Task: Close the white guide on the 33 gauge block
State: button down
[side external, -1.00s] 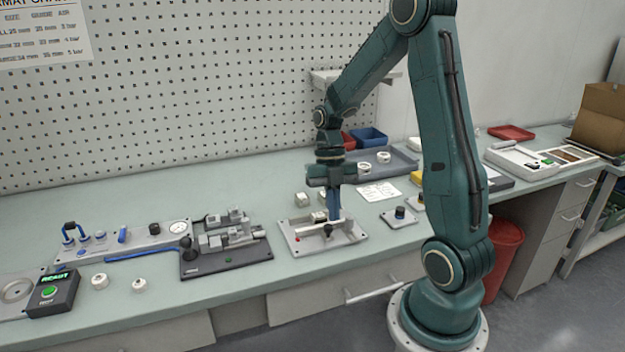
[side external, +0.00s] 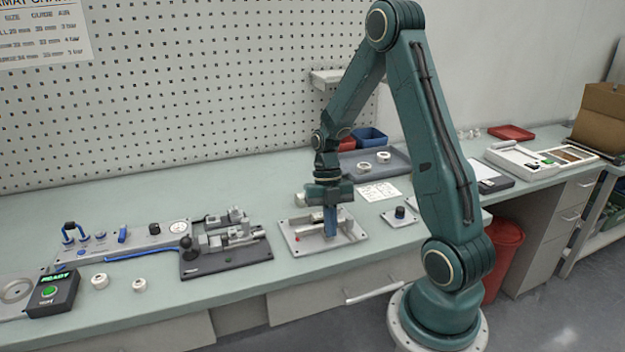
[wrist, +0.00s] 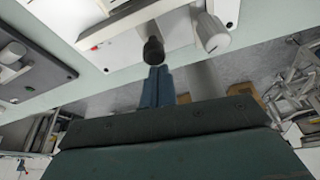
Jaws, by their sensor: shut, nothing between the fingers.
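The guide fixture is a pale plate (side external: 294,246) on the bench, also in the wrist view (wrist: 66,14). A white rail, which looks like the white guide (wrist: 125,22), runs across it. A black knob (wrist: 153,50) stands by the plate's near edge, and a pale round knob (wrist: 212,32) sits to its right. My gripper (side external: 330,234) is shut and empty, pointing down over the near part of the fixture. In the wrist view its blue fingertips (wrist: 159,70) are right by the black knob; I cannot tell if they touch. I cannot make out the 33 gauge block.
A dark fixture (side external: 225,262) with a grey clamp stands to the left. A small plate with a dark knob (side external: 400,213) is to the right. A grey tray (side external: 350,162) with white rings lies behind. The bench strip in front is narrow.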

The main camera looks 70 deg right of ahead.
aim_at(328, 241)
jog(key=shift+d, duration=0.1)
dwell(0.3)
jog(key=shift+w+d, duration=0.4)
jog(key=shift+w, duration=0.1)
jog(key=shift+s+a, duration=0.1)
jog(key=shift+s+a+r, duration=0.1)
jog(key=shift+s+a, duration=0.45)
jog(key=shift+a, duration=0.25)
jog(key=shift+s+a, duration=0.55)
jog(key=shift+a, duration=0.2)
jog(key=v, duration=1)
